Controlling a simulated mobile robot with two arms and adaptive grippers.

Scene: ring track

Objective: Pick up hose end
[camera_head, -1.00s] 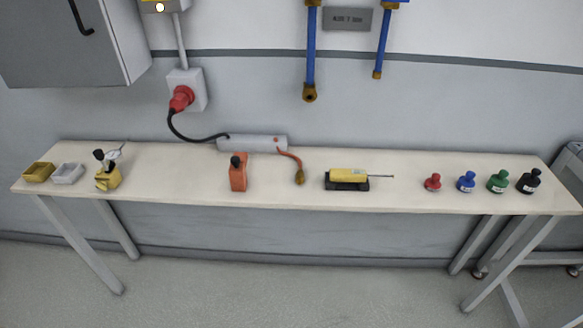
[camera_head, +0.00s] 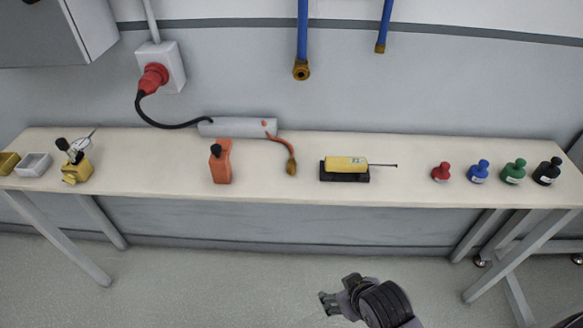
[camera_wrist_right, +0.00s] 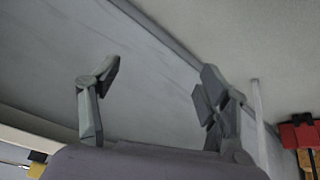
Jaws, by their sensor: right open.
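A short orange hose (camera_head: 281,145) comes out of a grey cylinder (camera_head: 237,128) at the back of the table, and its brass-coloured hose end (camera_head: 291,167) lies on the tabletop, pointing to the front. My right gripper (camera_head: 328,302) is in front of the table, low in the head view, well apart from the hose end. In the right wrist view my gripper (camera_wrist_right: 158,82) has its two fingers spread with nothing between them. The hose end cannot be made out there. My left gripper is not in view.
The long table (camera_head: 420,188) also bears an orange bottle (camera_head: 221,163) left of the hose end, a yellow device (camera_head: 346,164) on a black stand to its right, and several small coloured bottles (camera_head: 478,172) at the right. Blue pipes (camera_head: 302,32) hang on the wall above.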

